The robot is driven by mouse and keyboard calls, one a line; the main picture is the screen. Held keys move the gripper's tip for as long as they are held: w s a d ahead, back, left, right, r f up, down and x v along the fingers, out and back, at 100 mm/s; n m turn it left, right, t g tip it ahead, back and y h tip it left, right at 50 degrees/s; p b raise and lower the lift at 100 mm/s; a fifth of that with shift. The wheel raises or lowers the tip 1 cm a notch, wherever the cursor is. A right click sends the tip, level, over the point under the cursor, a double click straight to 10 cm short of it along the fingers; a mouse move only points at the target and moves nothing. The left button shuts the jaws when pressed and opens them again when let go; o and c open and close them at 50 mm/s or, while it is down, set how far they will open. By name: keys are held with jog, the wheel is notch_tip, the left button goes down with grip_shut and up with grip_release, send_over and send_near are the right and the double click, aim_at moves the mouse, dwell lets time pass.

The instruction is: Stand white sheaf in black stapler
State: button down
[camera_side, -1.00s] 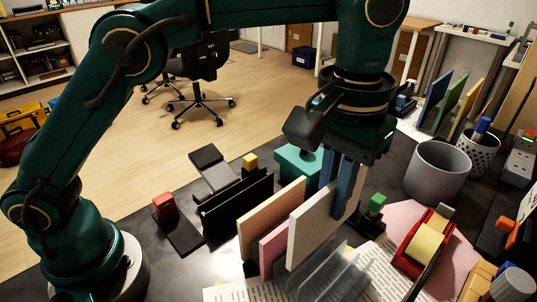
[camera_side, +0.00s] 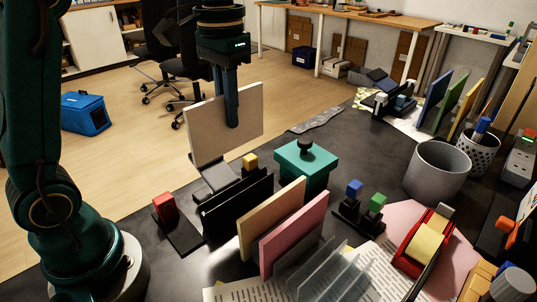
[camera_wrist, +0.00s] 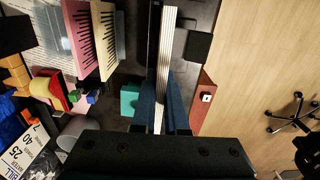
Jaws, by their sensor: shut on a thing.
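The white sheaf (camera_side: 240,112) is a flat off-white board, held upright and slightly tilted in the side view. My gripper (camera_side: 232,122) is shut on it, with blue fingers on either face. In the wrist view the sheaf (camera_wrist: 167,50) shows edge-on between the fingers (camera_wrist: 163,100). A low dark-grey piece (camera_side: 217,178), possibly the black stapler, lies just below the sheaf, which hides its back part. A black holder with two upright plates (camera_side: 238,205) stands in front of it. I cannot tell for sure which is the stapler, nor whether the sheaf touches anything.
Cream (camera_side: 270,218) and pink (camera_side: 292,235) boards stand in front, beside a clear rack (camera_side: 335,270). A teal box with a black knob (camera_side: 305,163) is to the right. A red block on a black base (camera_side: 168,212) is at the left.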

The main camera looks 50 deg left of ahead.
jog(key=shift+s+d+f, duration=0.1)
jog(key=shift+d+f, duration=0.55)
jog(key=shift+d, duration=0.1)
jog(key=shift+f, duration=2.8)
jog(key=shift+f, duration=0.5)
jog(key=shift+f, duration=0.6)
jog(key=shift+f, duration=0.15)
jog(key=shift+f, duration=0.4)
